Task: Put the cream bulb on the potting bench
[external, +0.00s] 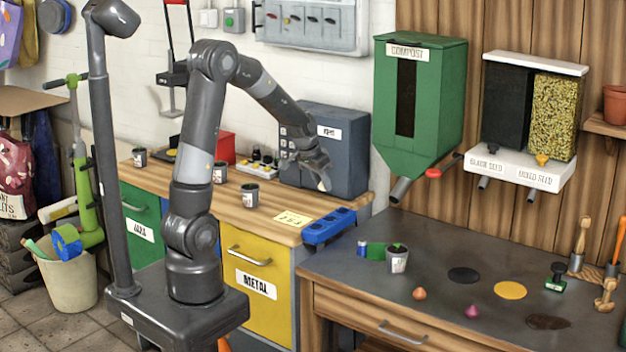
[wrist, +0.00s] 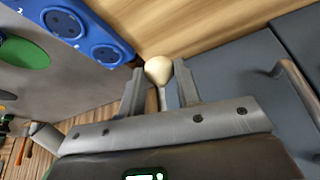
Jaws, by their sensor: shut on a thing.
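My gripper (external: 322,174) is shut on the cream bulb (wrist: 158,70), which sits between the fingertips in the wrist view. In the external view the bulb is small and pale at the fingertips (external: 326,184), in front of the dark grey box and above the wooden counter. The potting bench (external: 400,255) has a dark grey top and wooden front and stands to the right of my gripper. On it are an orange-brown bulb (external: 419,294), a purple bulb (external: 472,311), and black, yellow and dark brown round patches.
A pot with a seedling (external: 397,259) stands on the bench's left part. A green compost hopper (external: 418,110) hangs above; stamps and tools stand at right.

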